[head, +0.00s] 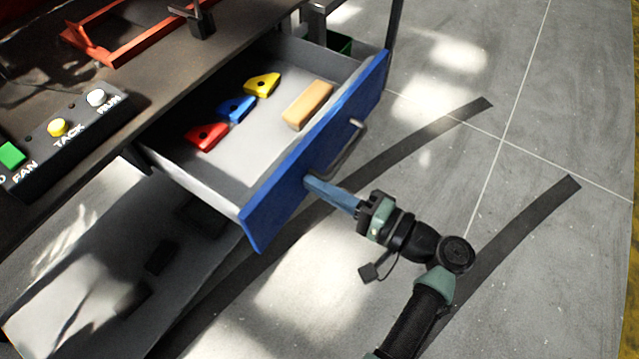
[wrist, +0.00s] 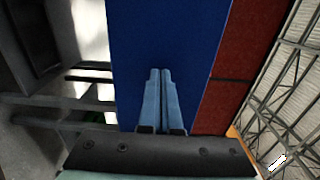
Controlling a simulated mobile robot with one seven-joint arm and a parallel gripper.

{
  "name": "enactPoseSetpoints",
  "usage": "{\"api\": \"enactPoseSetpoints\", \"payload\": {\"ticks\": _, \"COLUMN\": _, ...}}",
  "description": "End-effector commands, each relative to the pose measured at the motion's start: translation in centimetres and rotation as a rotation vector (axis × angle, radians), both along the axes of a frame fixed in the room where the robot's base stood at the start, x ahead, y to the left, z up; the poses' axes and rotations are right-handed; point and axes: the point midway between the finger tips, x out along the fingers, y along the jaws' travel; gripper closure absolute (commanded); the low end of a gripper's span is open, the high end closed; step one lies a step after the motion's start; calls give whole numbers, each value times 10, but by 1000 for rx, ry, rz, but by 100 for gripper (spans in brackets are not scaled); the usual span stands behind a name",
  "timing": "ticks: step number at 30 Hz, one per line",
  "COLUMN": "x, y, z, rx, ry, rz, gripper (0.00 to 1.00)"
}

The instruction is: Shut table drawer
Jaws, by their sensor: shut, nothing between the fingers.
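The table drawer (head: 262,225) stands pulled open from under the dark table (head: 110,125). It has a blue front and a light grey inside. Its metal handle (head: 349,146) is on the outer face. My gripper (head: 308,182) is shut and empty. Its blue fingertips are at the outer face of the blue front, beside the lower end of the handle. They seem to touch the face, but exact contact is hard to tell. In the wrist view the paired fingers (wrist: 160,72) point at the blue front (wrist: 165,35), which fills the middle of the picture.
Inside the drawer lie a red block (head: 205,136), a blue block (head: 236,108), a yellow block (head: 262,85) and a tan block (head: 307,105). On the table are a button box (head: 75,125) and a red frame (head: 125,45). Open floor with dark strips lies right.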

Motion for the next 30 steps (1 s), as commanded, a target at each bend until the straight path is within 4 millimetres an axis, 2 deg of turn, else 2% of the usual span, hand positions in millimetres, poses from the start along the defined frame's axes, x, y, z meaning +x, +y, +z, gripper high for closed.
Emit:
{"api": "enactPoseSetpoints", "payload": {"ticks": 11, "x": 1, "y": 1, "z": 0, "rx": 0, "ry": 0, "rz": 1, "gripper": 100}}
{"api": "enactPoseSetpoints", "payload": {"ticks": 17, "x": 6, "y": 12, "z": 0, "rx": 0, "ry": -1, "rz": 2, "gripper": 100}}
{"api": "enactPoseSetpoints", "payload": {"ticks": 23, "x": 24, "y": 43, "z": 0, "rx": 0, "ry": -2, "rz": 5, "gripper": 100}}
{"api": "enactPoseSetpoints", "payload": {"ticks": 30, "x": 56, "y": 100, "z": -1, "rx": 1, "ry": -3, "rz": 6, "gripper": 100}}
